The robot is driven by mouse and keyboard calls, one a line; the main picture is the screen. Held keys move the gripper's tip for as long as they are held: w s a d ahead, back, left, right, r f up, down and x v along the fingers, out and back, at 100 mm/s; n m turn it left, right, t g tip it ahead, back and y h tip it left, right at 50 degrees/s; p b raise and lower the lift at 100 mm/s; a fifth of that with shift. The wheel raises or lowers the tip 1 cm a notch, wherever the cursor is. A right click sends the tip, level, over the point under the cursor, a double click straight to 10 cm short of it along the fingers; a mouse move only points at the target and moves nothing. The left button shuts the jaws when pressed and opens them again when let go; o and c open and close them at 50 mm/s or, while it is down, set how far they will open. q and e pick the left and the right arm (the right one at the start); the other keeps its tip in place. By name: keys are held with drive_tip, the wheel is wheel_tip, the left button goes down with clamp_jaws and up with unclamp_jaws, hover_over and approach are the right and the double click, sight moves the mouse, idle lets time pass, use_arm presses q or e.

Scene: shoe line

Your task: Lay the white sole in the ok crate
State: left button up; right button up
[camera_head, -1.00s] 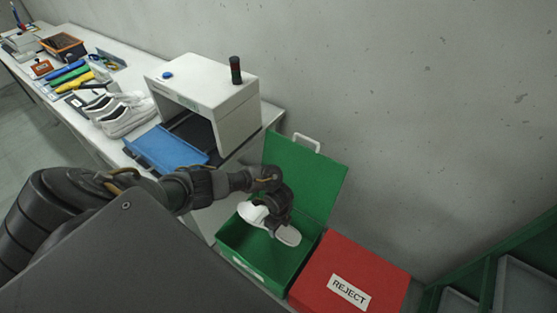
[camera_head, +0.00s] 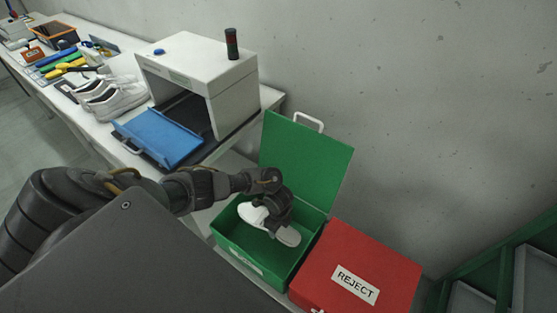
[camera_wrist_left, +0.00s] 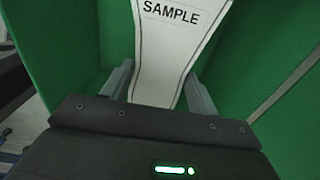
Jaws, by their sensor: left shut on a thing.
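The white sole (camera_head: 287,236) is held by my left gripper (camera_head: 272,222) inside the opening of the green crate (camera_head: 228,243). The crate's lid stands open at the back. In the left wrist view the sole (camera_wrist_left: 176,50) bears the word SAMPLE and lies between the two fingers of my left gripper (camera_wrist_left: 160,92), with green crate walls around it. My gripper hides the middle of the sole in the head view. Whether the sole touches the crate floor, I cannot tell. The crate's front label is too blurred to read. My right gripper is not in view.
A closed red REJECT crate (camera_head: 385,262) stands right beside the green one. Behind to the left is a white table (camera_head: 268,99) with a white box machine (camera_head: 205,75), its blue tray (camera_head: 160,138), white shoes (camera_head: 108,98) and tools. A grey wall rises behind.

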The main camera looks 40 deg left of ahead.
use_arm(q)
wheel_tip(320, 180, down, 9)
drive_tip(key=b, duration=0.7)
drive_tip(key=shift+f, duration=0.15)
drive_tip(key=o, duration=1.2)
wheel_tip(320, 180, up, 10)
drive_tip(key=p, duration=0.3)
drive_tip(key=shift+r, duration=0.45)
